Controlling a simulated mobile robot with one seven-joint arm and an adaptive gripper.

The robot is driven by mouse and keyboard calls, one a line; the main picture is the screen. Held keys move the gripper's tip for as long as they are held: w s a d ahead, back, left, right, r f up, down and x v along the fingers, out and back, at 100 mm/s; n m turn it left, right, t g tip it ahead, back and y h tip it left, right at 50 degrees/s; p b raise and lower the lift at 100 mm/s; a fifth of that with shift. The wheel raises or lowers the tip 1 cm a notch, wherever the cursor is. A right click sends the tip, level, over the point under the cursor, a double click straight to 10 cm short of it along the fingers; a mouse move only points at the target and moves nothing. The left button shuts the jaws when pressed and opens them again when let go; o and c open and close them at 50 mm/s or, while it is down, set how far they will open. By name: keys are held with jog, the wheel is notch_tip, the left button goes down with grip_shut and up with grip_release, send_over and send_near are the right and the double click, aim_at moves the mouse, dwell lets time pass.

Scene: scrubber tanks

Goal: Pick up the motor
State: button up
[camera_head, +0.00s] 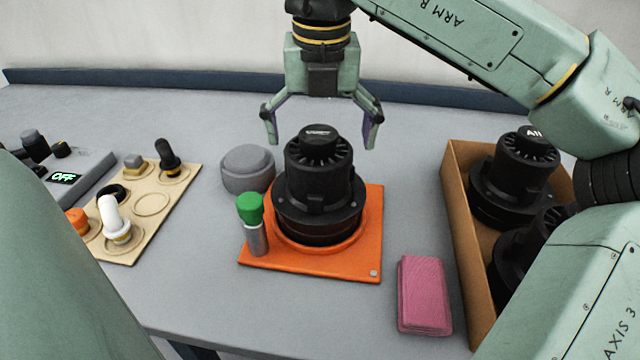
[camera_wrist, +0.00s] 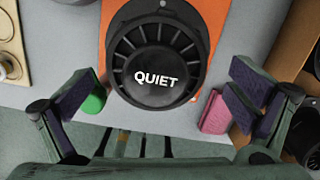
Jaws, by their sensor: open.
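A black motor (camera_head: 319,190) with a finned top stands upright in the round seat of an orange base plate (camera_head: 355,262). In the wrist view the motor's top (camera_wrist: 156,62) shows the word QUIET. My gripper (camera_head: 321,138) is open, pointing down above the motor. In the head view its fingers appear on either side of the motor's top; I cannot tell exactly how high they are above it. In the wrist view the fingers are spread wide and the space between them is empty. More black motors (camera_head: 513,180) stand in a cardboard box at the right; one is partly hidden by my arm.
A green-capped grey cylinder (camera_head: 254,224) stands on the plate's left corner. A grey round lid-like object (camera_head: 248,168) sits behind it. A beige board (camera_head: 150,225) with knobs and an OFF display (camera_head: 64,177) are at the left.

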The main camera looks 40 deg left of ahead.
aim_at(319, 197)
jog(key=shift+w+a+f+p, duration=0.15)
jog(key=shift+f+p, duration=0.1)
jog(key=shift+f, duration=0.65)
jog(key=shift+s+a+f+p, duration=0.1)
jog(key=shift+f+p, duration=0.15)
jog(key=shift+f, duration=0.7)
jog(key=shift+w+a+f+p, duration=0.15)
jog(key=shift+f+p, duration=0.1)
jog(key=shift+f, duration=0.65)
jog(key=shift+c, duration=0.4)
jog(key=shift+s, duration=0.1)
jog(key=c, duration=1.7)
jog(key=shift+r, duration=0.1)
jog(key=shift+c, duration=0.7)
jog(key=shift+r, duration=0.1)
